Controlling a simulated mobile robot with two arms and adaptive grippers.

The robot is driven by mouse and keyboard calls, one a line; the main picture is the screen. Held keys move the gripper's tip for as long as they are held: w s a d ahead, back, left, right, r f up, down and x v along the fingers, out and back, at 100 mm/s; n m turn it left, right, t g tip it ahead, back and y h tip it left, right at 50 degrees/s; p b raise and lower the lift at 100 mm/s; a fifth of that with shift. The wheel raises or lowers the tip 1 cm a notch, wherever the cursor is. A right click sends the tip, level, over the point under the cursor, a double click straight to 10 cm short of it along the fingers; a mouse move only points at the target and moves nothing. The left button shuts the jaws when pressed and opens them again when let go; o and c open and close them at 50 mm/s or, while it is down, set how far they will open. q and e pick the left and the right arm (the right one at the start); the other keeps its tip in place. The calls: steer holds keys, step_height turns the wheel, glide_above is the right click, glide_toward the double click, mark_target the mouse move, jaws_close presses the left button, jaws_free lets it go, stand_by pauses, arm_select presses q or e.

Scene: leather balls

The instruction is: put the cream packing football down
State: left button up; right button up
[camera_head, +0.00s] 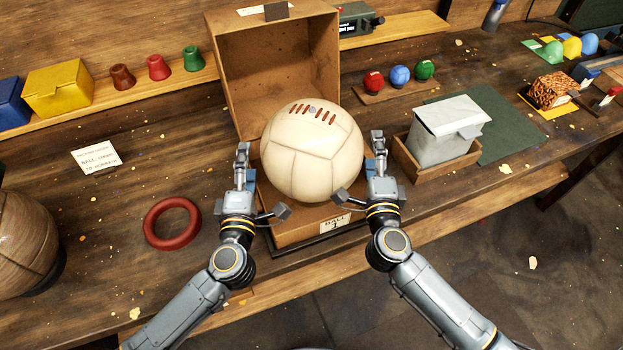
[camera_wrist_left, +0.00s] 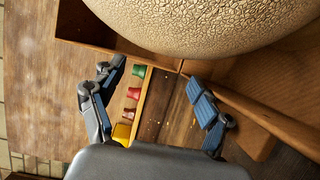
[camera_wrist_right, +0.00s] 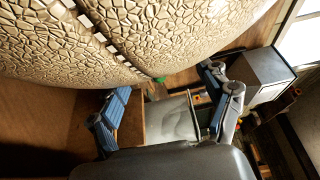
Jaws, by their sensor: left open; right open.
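The cream football (camera_head: 312,150) with reddish-brown lacing sits at the mouth of an open brown box (camera_head: 330,70). A tray with a "BALL 1" label (camera_head: 334,223) shows under its front. My left gripper (camera_head: 262,180) is open at the ball's left side, and my right gripper (camera_head: 360,170) is open at its right side. In the left wrist view the ball's textured cream surface (camera_wrist_left: 210,25) is beyond the open fingers (camera_wrist_left: 155,110). In the right wrist view the ball (camera_wrist_right: 140,40) likewise lies beyond the spread fingers (camera_wrist_right: 165,105). The ball's underside is hidden.
A red ring (camera_head: 172,222) lies on the bench at left, near a brown ball (camera_head: 22,245). A grey box (camera_head: 448,130) in a wooden tray stands right of my right gripper. Small coloured balls (camera_head: 400,76) sit behind it. Bench between ring and card (camera_head: 96,157) is clear.

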arm_select(q)
steer(key=s, duration=0.5)
steer(key=shift+d+r, duration=0.2)
arm_select(e)
steer(key=shift+s+f, duration=0.1)
steer(key=shift+s, duration=4.05)
arm_select(q)
steer(key=shift+s, duration=0.1)
arm_select(e)
steer(key=shift+r+p, duration=0.4)
steer(key=shift+r, duration=0.1)
arm_select(q)
steer(key=s+a+r+p, duration=0.2)
steer(key=a+r+p, duration=0.1)
steer(key=r+p, duration=0.7)
steer(key=shift+a+p, duration=0.2)
steer(key=shift+p, duration=0.6)
arm_select(e)
step_height(320, 180, up, 12)
steer(key=shift+f, duration=0.2)
